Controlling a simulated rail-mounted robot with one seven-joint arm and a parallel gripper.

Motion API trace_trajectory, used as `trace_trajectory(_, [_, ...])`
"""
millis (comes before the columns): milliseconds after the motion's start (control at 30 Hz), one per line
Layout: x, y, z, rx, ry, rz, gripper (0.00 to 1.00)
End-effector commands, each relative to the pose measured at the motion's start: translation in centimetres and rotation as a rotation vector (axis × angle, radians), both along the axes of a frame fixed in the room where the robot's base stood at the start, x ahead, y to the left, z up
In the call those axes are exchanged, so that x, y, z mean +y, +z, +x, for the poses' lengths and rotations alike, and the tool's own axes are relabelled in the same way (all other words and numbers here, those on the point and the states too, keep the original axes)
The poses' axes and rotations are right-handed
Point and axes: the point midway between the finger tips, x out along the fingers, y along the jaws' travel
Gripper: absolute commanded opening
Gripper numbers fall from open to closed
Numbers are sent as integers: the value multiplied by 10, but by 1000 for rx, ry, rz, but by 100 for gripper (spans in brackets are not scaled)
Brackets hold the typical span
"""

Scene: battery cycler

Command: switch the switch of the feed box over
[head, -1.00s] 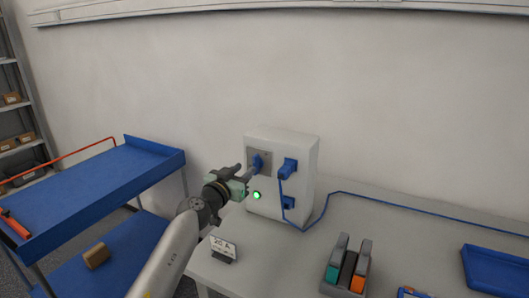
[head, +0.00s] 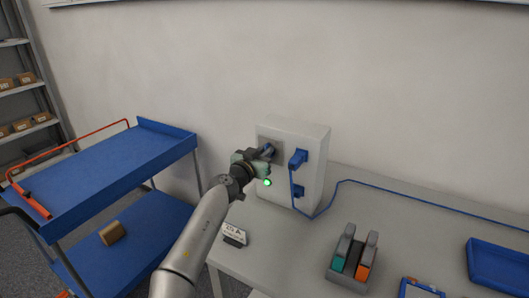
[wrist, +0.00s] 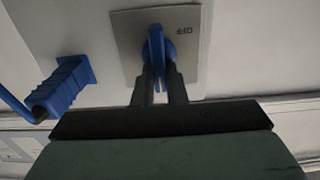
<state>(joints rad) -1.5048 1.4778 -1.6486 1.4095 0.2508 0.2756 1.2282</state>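The feed box (head: 312,150) is a light grey box standing at the back of the table against the wall. Its switch is a blue handle (wrist: 156,42) on a grey plate (wrist: 127,27), which carries the word OFF, upside down in the wrist view. A green light (head: 267,183) glows on the box front. My gripper (head: 268,152) is at the switch. In the wrist view its two dark fingers (wrist: 161,80) stand on either side of the blue handle. I cannot tell whether they press on it. The fingers partly hide the handle.
A blue plug (head: 298,158) with a blue cable sits in the box beside the switch. A small sign (head: 235,234), a grey holder with teal and orange items (head: 352,262) and a blue tray (head: 500,264) are on the table. A blue cart (head: 110,175) stands left.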

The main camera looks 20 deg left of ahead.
Motion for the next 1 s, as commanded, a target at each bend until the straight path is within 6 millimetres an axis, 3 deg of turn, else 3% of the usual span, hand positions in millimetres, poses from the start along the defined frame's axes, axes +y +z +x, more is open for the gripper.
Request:
trace_trajectory(467, [2,-4,0,24,0,-140,0])
trace_trajectory(1000, [10,-6,2,108,1,-629,0])
